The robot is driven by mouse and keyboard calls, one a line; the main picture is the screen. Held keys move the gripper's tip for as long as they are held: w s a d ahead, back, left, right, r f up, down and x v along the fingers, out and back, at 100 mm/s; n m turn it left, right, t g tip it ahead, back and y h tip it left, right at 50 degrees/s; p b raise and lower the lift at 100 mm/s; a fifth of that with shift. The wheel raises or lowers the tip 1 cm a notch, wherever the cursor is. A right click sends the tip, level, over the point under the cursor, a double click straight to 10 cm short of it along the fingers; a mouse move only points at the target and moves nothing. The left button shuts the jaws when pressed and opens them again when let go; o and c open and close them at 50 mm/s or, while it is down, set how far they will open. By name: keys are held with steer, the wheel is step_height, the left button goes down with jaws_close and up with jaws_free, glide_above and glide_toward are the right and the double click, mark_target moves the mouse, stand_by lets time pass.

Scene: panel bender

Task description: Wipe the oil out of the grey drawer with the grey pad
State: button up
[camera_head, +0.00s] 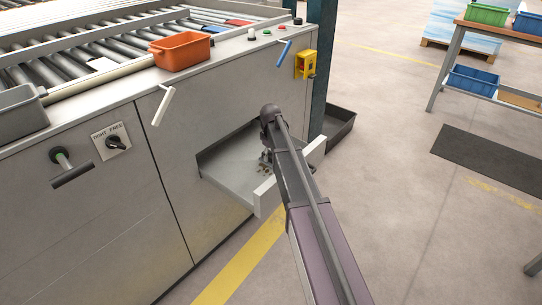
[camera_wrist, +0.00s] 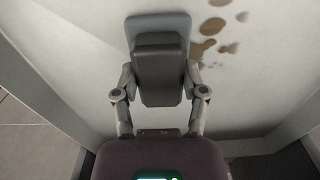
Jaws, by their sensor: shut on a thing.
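The grey drawer (camera_head: 226,171) stands pulled out of the machine's front in the head view; its pale floor (camera_wrist: 75,40) fills much of the wrist view. Brown oil (camera_wrist: 212,26) lies on that floor in several spots, right of the grey pad (camera_wrist: 160,20). The pad is a flat grey plate under a dark block. My gripper (camera_wrist: 158,84) is shut on the block, one finger on each side. In the head view my gripper (camera_head: 266,157) is inside the drawer, partly hidden by my arm. I cannot tell whether the pad touches the floor.
The drawer walls stand close around my gripper. An orange bin (camera_head: 181,52) sits on the machine's top ledge. A dark tray (camera_head: 339,128) lies on the floor beyond the drawer. A blue bin (camera_head: 473,80) is on a shelf at right. Floor right of my arm is open.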

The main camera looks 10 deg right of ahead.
mark_target(255, 170)
steer(key=shift+s+a, duration=0.1)
steer(key=shift+s, duration=0.05)
steer(key=shift+s+a+f, duration=0.1)
steer(key=shift+s+a, duration=0.45)
steer(key=shift+a, duration=0.15)
steer(key=shift+s+a+f, duration=0.1)
steer(key=shift+s+a, duration=0.4)
steer(key=shift+a, duration=0.2)
steer(key=shift+s+a+r, duration=0.1)
steer(key=shift+s+a, duration=0.5)
steer(key=shift+a, duration=0.2)
steer(key=shift+s+a, duration=0.5)
steer(key=shift+a, duration=0.15)
steer(key=shift+w, duration=0.1)
steer(key=shift+w+a, duration=0.55)
steer(key=shift+w, duration=0.05)
steer(key=shift+d, duration=0.1)
